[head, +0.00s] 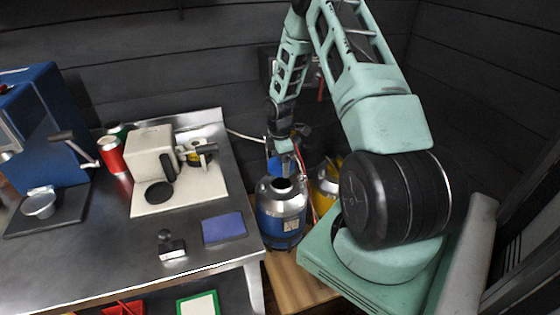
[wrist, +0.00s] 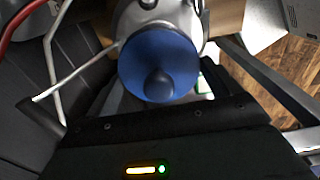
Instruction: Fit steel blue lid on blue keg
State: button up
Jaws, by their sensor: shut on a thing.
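The blue keg (head: 281,213) stands upright beside the steel table, with a silver top and a dark opening that shows from the head. The steel blue lid (head: 274,165) is a round blue disc above the keg's top, apart from it in the head view. In the wrist view the lid (wrist: 157,52) is seen face on, with a dark knob, and covers part of the pale keg top (wrist: 185,14) behind it. My gripper (head: 285,157) is shut on the lid; the grip itself is hard to make out.
A yellow keg (head: 327,185) stands close to the right of the blue keg. Red and pale hoses run behind them. A wooden board (head: 297,283) lies in front.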

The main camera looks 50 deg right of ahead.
jog(key=b, duration=0.4)
send_over(280, 182)
jog(key=shift+f, duration=2.25)
jog(key=shift+p, duration=0.3)
jog(key=shift+f+b, duration=0.6)
jog(key=shift+f, duration=1.05)
jog(key=o, duration=0.9)
jog(key=shift+r, duration=0.1)
jog(key=shift+r+p, duration=2.8)
jog(key=shift+r, duration=0.6)
